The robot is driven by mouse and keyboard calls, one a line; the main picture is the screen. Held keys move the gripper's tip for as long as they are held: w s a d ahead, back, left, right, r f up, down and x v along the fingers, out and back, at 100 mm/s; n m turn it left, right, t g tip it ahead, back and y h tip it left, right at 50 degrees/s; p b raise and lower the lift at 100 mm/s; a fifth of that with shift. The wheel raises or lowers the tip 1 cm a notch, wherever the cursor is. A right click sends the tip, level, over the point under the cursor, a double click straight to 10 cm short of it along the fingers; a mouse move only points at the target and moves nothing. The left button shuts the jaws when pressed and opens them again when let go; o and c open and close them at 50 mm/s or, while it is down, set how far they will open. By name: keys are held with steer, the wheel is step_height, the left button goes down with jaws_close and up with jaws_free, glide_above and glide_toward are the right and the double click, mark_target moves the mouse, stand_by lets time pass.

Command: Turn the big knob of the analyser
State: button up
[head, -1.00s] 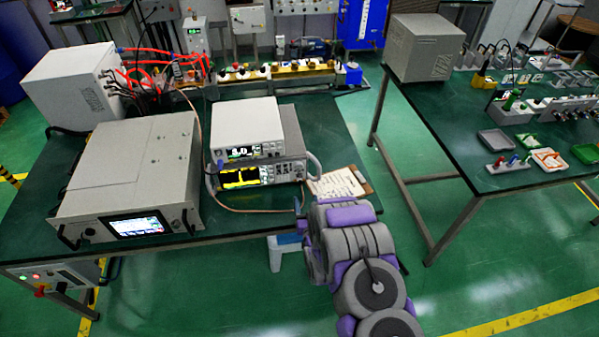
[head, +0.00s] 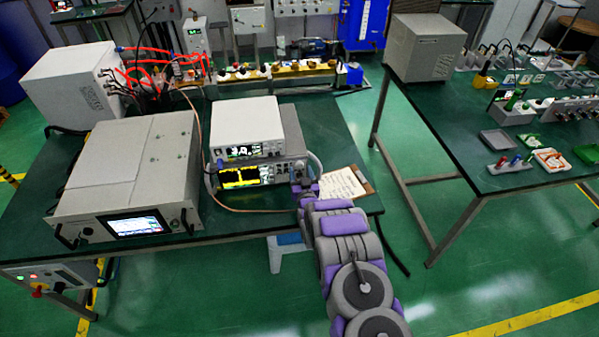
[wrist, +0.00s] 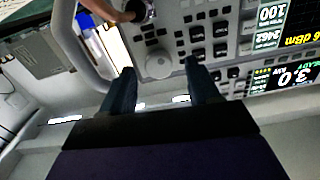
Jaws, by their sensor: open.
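The analyser (head: 222,181) is the lower unit of a stack on the left table, with a yellow trace on its screen. Its panel is seen upside down in the wrist view. The big knob (wrist: 158,65) is a pale grey round dial beside rows of dark buttons. My gripper (wrist: 159,68) is open, one finger on each side of the knob in the picture. I cannot tell whether the fingers touch it. In the head view my gripper (head: 301,187) is at the right end of the analyser's front, and the knob is hidden there.
A white unit (head: 246,122) with a lit display sits on the analyser. A grey handle (wrist: 75,40) curves beside the panel. A large beige generator (head: 130,170) stands left, and a clipboard (head: 342,184) lies right. A cable (head: 212,203) runs along the table.

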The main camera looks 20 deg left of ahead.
steer(key=shift+w+r, duration=0.1)
steer(key=shift+w, duration=0.35)
steer(key=shift+a, duration=0.1)
steer(key=shift+a, duration=0.15)
steer(key=c, duration=1)
steer(key=shift+c, duration=0.2)
